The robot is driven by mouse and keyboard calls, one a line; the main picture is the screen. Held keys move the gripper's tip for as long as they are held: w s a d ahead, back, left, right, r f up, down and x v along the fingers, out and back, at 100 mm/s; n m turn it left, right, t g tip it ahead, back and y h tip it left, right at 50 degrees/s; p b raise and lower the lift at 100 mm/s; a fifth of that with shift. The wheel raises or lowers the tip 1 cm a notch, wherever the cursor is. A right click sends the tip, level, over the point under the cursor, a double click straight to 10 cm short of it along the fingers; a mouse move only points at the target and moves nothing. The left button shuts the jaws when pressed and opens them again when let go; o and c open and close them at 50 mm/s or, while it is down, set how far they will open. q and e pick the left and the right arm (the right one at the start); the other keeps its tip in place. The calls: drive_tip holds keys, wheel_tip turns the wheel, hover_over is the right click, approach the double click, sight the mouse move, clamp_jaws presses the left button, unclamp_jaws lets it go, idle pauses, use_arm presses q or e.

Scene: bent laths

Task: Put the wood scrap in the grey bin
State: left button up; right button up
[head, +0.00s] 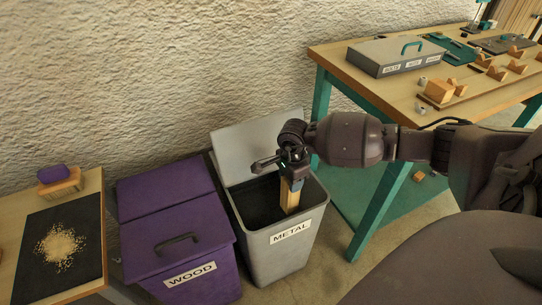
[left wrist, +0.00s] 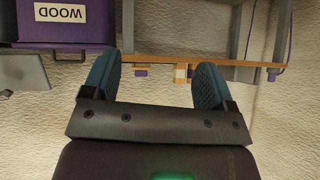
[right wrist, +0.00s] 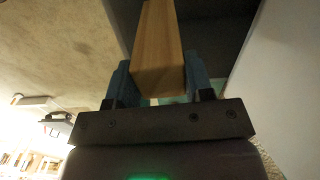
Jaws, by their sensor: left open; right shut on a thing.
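The grey bin (head: 262,265) stands on the floor with its lid raised against the wall; its front label reads METAL. My right gripper (head: 292,179) is over its opening, pointing down, shut on the wood scrap (head: 291,199). The scrap is a light-brown block hanging in the mouth of the bin, its lower end below rim level. In the right wrist view the scrap (right wrist: 160,52) sits between both fingers, with the dark bin interior behind it. My left gripper (left wrist: 153,80) shows only in the left wrist view, open and empty.
A purple bin (head: 180,262) labelled WOOD, lid closed, stands just left of the grey bin. A side table with a dark mat (head: 60,250), shavings and a brush (head: 59,182) is farther left. A workbench (head: 400,103) with a grey case and wooden blocks stands right.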

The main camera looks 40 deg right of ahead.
sight(290, 207)
drive_tip(key=shift+m, duration=0.4)
drive_tip(key=f, duration=0.2)
drive_tip(key=f+b, duration=0.1)
drive_tip(key=f, duration=0.1)
drive_tip(key=d+f+b, duration=0.1)
drive_tip(key=f, duration=0.2)
drive_tip(key=shift+f, duration=0.1)
wheel_tip(290, 207, down, 8)
drive_tip(key=shift+r+b, duration=0.15)
drive_tip(key=shift+b, duration=0.95)
drive_tip(key=shift+w+f, duration=0.1)
drive_tip(key=shift+f, duration=0.15)
wheel_tip(290, 207, down, 6)
drive_tip(key=shift+r+b, duration=0.1)
drive_tip(key=shift+b, duration=1)
use_arm(q)
drive_tip(key=shift+w+d+f+m+t+h, duration=0.35)
drive_tip(key=shift+w+d+f+m, duration=0.2)
drive_tip(key=shift+w+d+m, duration=0.3)
use_arm(e)
drive_tip(key=o, duration=1.3)
